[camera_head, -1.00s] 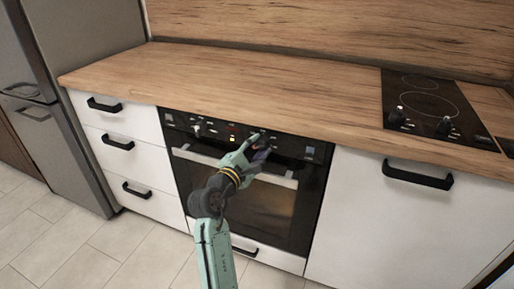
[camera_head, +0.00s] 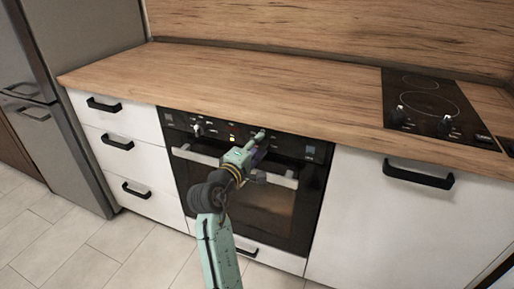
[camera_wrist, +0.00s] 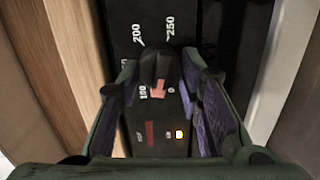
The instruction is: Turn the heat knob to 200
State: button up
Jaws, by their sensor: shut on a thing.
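The heat knob (camera_wrist: 154,68) is a dark knob on the black oven control panel (camera_head: 177,121). In the wrist view it sits between the two fingers of my gripper (camera_wrist: 155,82), which is shut on it. A pink-red arrow mark (camera_wrist: 158,90) shows at the knob, beside the printed 100. The printed 200 (camera_wrist: 138,35) and 250 (camera_wrist: 170,28) lie beyond the knob.
A second oven knob (camera_head: 198,129) is on the left of the panel. The oven handle (camera_head: 195,156) runs just below my gripper. The wooden worktop (camera_head: 260,85) above is clear. A black hob (camera_head: 430,105) with knobs is at the right.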

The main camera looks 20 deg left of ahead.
jog(key=m+b, duration=0.1)
jog(key=m, duration=0.2)
jog(key=m+y+b, duration=0.1)
jog(key=m, duration=0.2)
jog(key=shift+d+m, duration=0.1)
jog(key=shift+m, duration=0.3)
jog(key=m+b, duration=0.1)
jog(key=m, duration=0.2)
jog(key=shift+y+b, duration=0.3)
jog(key=m+b, duration=0.1)
jog(key=m, duration=0.2)
jog(key=shift+d+m+y+b, duration=0.15)
jog(key=shift+m+y+b, duration=0.15)
jog(key=shift+b, duration=0.1)
jog(key=m+y+b, duration=0.1)
jog(key=m+b, duration=0.2)
jog(key=m, duration=0.2)
jog(key=shift+d+f+m+b, duration=0.1)
jog(key=shift+m+b, duration=0.2)
jog(key=shift+b, duration=0.1)
jog(key=m+b, duration=0.3)
jog(key=m, duration=0.1)
jog(key=shift+m, duration=0.3)
jog(key=shift+d, duration=0.1)
